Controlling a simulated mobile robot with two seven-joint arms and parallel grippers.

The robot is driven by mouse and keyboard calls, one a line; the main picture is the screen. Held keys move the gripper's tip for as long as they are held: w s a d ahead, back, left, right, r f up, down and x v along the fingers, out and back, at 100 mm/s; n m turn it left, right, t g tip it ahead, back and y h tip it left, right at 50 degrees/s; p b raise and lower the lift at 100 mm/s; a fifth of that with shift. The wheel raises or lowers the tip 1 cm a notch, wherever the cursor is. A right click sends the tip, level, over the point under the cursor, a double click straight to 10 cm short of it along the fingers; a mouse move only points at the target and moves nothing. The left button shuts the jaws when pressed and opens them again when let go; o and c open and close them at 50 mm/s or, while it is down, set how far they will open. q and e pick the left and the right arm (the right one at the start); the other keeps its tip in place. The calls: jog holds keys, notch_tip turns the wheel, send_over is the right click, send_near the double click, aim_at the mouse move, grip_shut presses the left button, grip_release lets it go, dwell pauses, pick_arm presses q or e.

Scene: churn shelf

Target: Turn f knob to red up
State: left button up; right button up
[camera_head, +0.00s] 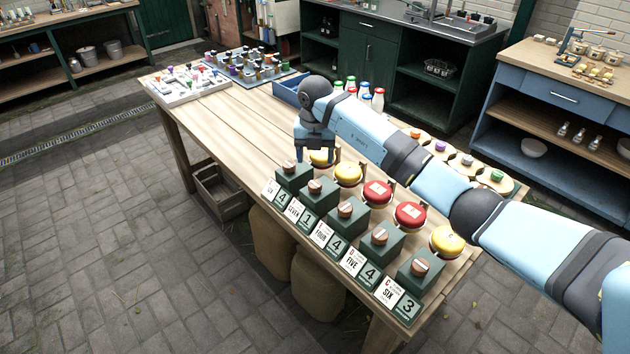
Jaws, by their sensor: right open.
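A row of wooden knobs stands on dark green boxes along the front edge of the table, each with a white card and a number plate. The leftmost knob (289,167) is nearest my gripper; the others are the second knob (315,186), the middle knob (345,209), the fourth knob (380,236) and the rightmost knob (420,267). The card letters are too small to tell which knob is f. My right gripper (315,156) points down, open, just above and behind the leftmost knob, apparently apart from it. My left gripper is out of view.
Behind the knobs stand yellow and red round-topped pieces, such as a red one (377,194) and a yellow one (446,241). A blue crate (288,90) and bottles (364,92) lie beyond my arm. The wooden table top (235,125) is clear left of the gripper.

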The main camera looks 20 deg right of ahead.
aim_at(315, 184)
notch_tip(315, 184, down, 9)
jog(key=shift+f+p, duration=0.1)
jog(key=shift+p, duration=0.35)
jog(key=c, duration=0.9)
